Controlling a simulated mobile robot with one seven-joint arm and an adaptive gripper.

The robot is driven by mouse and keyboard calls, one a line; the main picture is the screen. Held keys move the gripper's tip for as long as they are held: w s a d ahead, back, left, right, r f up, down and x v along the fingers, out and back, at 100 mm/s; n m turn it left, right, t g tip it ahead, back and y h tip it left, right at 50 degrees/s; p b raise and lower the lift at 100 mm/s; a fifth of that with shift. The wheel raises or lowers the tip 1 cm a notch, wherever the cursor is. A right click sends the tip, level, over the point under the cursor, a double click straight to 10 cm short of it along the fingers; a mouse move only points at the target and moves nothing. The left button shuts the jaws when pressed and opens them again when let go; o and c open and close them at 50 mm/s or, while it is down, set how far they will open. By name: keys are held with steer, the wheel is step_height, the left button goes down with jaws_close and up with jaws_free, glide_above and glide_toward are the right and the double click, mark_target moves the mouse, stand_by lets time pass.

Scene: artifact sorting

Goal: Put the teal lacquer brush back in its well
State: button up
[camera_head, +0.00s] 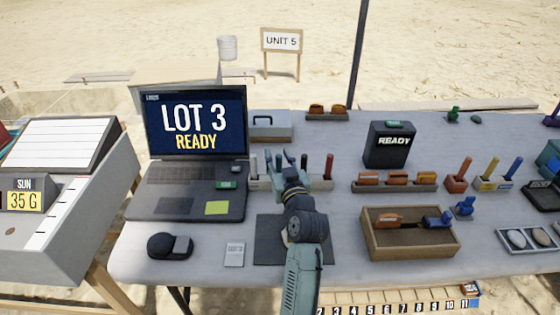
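A pale holder block (320,184) stands on the table just right of the laptop. Several upright handles stand along it, among them a whitish one (254,165) at its left end and a red one (329,166) at its right end. My gripper (291,162) is over the middle of this block, seen from behind. My wrist hides its fingertips and part of the block. I cannot pick out the teal lacquer brush for sure, nor tell whether my gripper holds it. The wells in the block are too small to make out.
A dark mat (266,250) lies in front of the block. The laptop (195,140) stands to the left. A wooden tray (385,247) with an orange-brown piece and a blue piece is to the right. Behind it are a rack (430,187) of orange blocks and a black READY box (390,155).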

steer(key=shift+r, duration=0.25)
steer(key=b+v, duration=0.3)
steer(key=v, duration=0.9)
steer(key=shift+b, duration=0.3)
